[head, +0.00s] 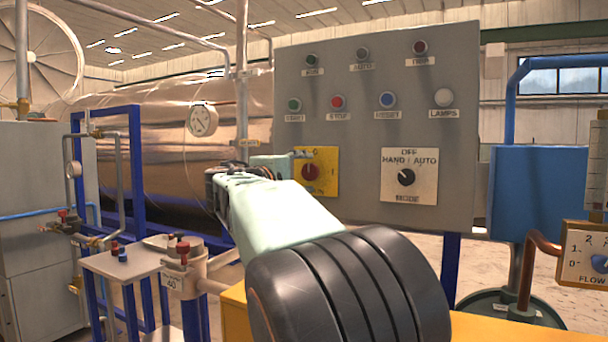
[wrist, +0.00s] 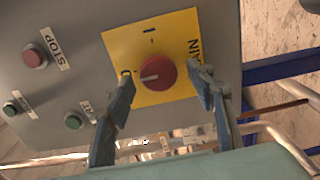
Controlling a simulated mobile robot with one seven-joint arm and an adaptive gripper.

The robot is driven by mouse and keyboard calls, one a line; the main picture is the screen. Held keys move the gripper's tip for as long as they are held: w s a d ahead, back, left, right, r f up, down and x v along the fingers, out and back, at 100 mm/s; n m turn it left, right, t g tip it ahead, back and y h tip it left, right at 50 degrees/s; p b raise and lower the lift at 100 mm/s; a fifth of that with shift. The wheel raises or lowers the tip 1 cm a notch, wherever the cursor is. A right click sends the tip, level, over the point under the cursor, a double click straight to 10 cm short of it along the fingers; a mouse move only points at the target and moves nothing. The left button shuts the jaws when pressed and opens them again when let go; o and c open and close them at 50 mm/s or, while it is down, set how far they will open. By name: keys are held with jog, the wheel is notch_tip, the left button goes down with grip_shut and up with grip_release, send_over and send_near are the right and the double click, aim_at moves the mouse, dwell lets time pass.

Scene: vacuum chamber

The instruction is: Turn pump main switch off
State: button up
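The main switch is a round red knob (wrist: 157,74) on a yellow plate (wrist: 117,41), with part of the word "MAIN" readable in the wrist view. A pale pointer line on the knob points left in the wrist view, toward a mark that looks like 0; an "I" mark stands at the plate's top. In the head view the red knob (head: 311,172) shows just beyond my gripper (head: 287,165). In the wrist view my gripper (wrist: 160,71) is open, with one finger on each side of the knob. Gaps show between fingers and knob; their depth is hard to judge.
The grey panel (head: 350,125) also carries several buttons above and a HAND/AUTO selector (head: 406,177) to the right. A small table (head: 110,265) and a valve (head: 183,255) stand at the left. A blue box (head: 535,195) and pipes stand at the right.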

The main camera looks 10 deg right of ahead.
jog(key=v, duration=1.2)
